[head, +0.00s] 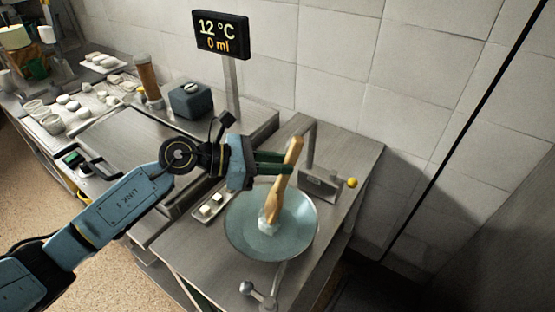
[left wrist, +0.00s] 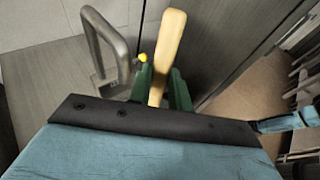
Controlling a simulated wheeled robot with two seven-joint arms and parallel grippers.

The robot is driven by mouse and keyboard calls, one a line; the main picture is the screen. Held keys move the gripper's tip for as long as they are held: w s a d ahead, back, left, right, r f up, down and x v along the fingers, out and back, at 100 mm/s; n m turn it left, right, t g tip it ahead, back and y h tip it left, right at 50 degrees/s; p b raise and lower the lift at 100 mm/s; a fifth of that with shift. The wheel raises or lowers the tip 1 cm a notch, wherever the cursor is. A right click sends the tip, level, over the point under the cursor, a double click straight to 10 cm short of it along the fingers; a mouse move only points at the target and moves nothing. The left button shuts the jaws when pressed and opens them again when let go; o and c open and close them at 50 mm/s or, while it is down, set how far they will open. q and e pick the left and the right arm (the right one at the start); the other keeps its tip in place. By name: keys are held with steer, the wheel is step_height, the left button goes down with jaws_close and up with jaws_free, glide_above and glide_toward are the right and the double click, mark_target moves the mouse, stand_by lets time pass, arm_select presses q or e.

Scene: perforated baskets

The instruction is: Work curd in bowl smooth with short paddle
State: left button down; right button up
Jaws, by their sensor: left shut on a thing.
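A wide grey-blue bowl (head: 243,239) stands on the steel counter at the right. A small pale lump of curd (head: 267,222) lies in it, around the lower end of a wooden paddle (head: 283,185). The paddle stands nearly upright with its top leaning slightly right. My left gripper (head: 285,168) is shut on the paddle's handle, above the bowl. In the left wrist view the handle (left wrist: 167,52) rises between the two green fingers. The wrist view does not show the bowl. My right gripper is not in view.
A steel tap (head: 310,150) with a yellow knob (head: 351,182) stands behind the bowl. A small tray with white cubes (head: 212,206) lies left of it. A lever with a ball end (head: 250,290) is in front. A display (head: 220,35) reads 12 °C, 0 ml.

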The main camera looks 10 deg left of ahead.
arm_select(q)
steer(key=shift+s+d+r, duration=0.1)
steer(key=shift+s+d, duration=0.1)
steer(key=shift+s, duration=0.35)
steer(key=shift+w, duration=0.1)
steer(key=shift+w+a+f+b, duration=0.2)
steer(key=shift+w+a+b, duration=0.15)
steer(key=shift+w+b, duration=0.35)
steer(key=shift+s, duration=0.1)
steer(key=shift+s+d+r+p, duration=0.2)
steer(key=shift+s+d+p, duration=0.15)
steer(key=shift+s+p, duration=0.4)
steer(key=shift+w, duration=0.1)
steer(key=shift+w+f, duration=0.1)
